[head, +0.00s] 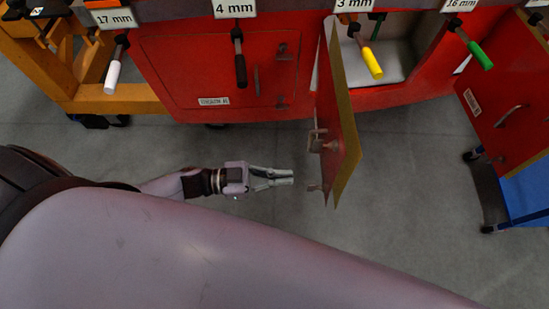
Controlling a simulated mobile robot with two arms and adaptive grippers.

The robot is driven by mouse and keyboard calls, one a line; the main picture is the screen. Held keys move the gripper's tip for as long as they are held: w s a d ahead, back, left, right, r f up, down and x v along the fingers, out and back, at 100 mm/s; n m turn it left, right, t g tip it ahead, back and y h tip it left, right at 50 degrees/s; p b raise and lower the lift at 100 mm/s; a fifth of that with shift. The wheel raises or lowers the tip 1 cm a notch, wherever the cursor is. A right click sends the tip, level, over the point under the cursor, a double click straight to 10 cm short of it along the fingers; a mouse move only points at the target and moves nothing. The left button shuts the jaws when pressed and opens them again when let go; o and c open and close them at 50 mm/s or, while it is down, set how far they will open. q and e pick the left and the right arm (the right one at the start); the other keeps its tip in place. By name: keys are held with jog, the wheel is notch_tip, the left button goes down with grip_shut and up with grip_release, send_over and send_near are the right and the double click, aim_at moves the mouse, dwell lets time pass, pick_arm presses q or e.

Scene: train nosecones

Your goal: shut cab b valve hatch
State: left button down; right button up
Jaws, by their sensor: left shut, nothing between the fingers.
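A red hatch door (337,110) stands wide open, seen nearly edge-on, sticking out toward me from the red cab front. Its inner edge looks yellowish, and a handle and latch parts (318,145) show on its left face near the free end. Behind it is an open pale compartment (393,60). My left gripper (292,176) is shut and empty, just left of the door's free end and apart from it. Which cab the hatch belongs to cannot be read. My right gripper is not in view.
A closed red hatch (220,70) with a label is left of the open door. Tools with white (113,75), black (240,70), yellow (371,62) and green (480,55) handles hang above. The grey floor is clear.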

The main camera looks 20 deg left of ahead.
aim_at(332, 175)
pick_arm(q)
jog(key=p+x, duration=0.2)
jog(key=x, duration=0.6)
jog(key=shift+r, duration=0.2)
jog(key=shift+w+d+f, duration=0.15)
jog(key=shift+w+d, duration=0.1)
jog(key=shift+d, duration=0.35)
